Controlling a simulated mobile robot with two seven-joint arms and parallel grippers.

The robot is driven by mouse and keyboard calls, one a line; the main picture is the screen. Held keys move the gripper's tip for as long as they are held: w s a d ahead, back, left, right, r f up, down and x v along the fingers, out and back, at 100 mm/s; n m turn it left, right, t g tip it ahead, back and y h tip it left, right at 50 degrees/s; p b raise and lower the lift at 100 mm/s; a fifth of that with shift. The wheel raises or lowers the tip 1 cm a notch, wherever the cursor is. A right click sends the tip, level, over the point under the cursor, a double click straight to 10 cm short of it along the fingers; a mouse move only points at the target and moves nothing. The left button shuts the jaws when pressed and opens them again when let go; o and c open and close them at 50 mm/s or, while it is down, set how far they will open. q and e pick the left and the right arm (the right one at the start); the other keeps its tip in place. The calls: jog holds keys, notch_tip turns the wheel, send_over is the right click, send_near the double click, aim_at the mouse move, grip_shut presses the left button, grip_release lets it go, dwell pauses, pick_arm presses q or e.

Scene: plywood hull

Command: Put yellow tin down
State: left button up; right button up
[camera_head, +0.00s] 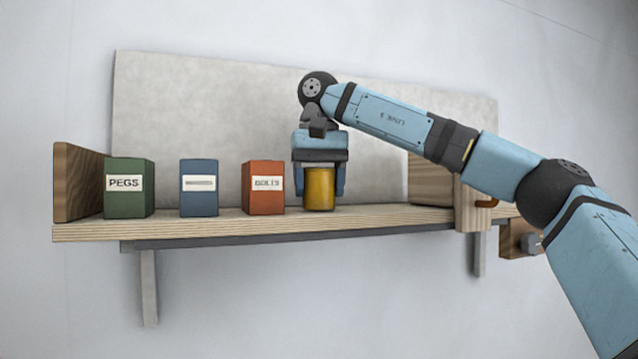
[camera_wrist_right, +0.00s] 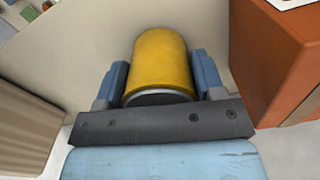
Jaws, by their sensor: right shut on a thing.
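The yellow tin (camera_head: 319,190) is upright at the shelf, just right of the orange BOLTS box. My right gripper (camera_head: 319,182) comes down from above and is shut on it, one finger on each side. The tin's base appears at the shelf surface; I cannot tell whether it bears its weight there. In the right wrist view the yellow tin (camera_wrist_right: 162,62) sits between the two blue fingers (camera_wrist_right: 160,82). My left gripper is not in view.
On the wooden shelf (camera_head: 390,217) stand a green PEGS box (camera_head: 128,195), a blue box (camera_head: 199,200) and the orange box (camera_head: 263,200), close left of the tin. Wooden end panels (camera_head: 77,180) close the shelf. Bare shelf lies right of the tin.

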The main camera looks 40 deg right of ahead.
jog(key=shift+f, duration=0.2)
jog(key=o, duration=1.1)
notch_tip(320, 180, up, 12)
jog(key=shift+a+f, duration=0.1)
jog(key=shift+s+r, duration=0.1)
jog(key=shift+r, duration=1)
jog(key=shift+f, duration=0.1)
